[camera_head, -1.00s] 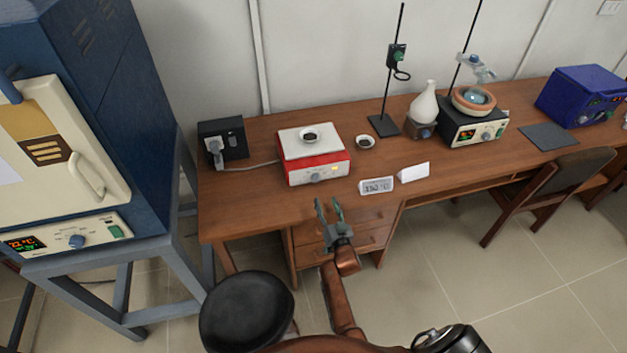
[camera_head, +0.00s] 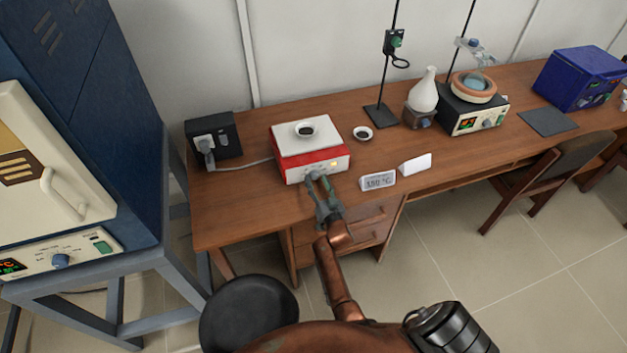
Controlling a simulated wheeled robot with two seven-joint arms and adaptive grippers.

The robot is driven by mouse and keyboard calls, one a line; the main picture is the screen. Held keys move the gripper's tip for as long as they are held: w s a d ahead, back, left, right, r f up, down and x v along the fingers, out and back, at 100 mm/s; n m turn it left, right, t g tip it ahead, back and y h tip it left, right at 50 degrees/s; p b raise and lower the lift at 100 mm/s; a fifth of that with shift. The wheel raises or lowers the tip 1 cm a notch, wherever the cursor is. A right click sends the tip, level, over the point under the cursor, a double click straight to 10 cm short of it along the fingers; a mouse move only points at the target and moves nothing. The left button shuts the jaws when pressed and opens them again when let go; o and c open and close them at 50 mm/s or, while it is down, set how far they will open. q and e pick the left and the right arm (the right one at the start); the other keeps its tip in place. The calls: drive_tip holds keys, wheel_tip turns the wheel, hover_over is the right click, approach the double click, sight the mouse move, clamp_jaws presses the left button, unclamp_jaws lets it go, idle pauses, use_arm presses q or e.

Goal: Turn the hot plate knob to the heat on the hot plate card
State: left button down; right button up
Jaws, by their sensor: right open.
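The red and white hot plate (camera_head: 309,151) stands on the wooden desk with a small dish of dark material (camera_head: 304,130) on its top. Its knob is on the front face, largely hidden behind the fingers of my right gripper (camera_head: 318,181). That gripper is open and its fingertips are at the knob; I cannot tell if they touch it. The hot plate card (camera_head: 378,181) stands on the desk to the right of the hot plate and appears to read 150 °C. My left gripper is not in view.
A second small dish (camera_head: 363,133) and a blank white card (camera_head: 415,164) are on the desk. A dark power box (camera_head: 213,137) is at left. A blue furnace (camera_head: 85,100) stands far left, and a black stool (camera_head: 248,312) in front.

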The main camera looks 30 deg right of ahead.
drive_tip(key=shift+r, duration=0.1)
drive_tip(key=c, duration=0.9)
drive_tip(key=shift+c, duration=1.2)
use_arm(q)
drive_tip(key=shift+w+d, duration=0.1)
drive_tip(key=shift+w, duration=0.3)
use_arm(e)
drive_tip(key=shift+a+n, duration=0.1)
drive_tip(key=shift+n, duration=0.9)
drive_tip(key=o, duration=1.1)
drive_tip(key=shift+o, duration=0.2)
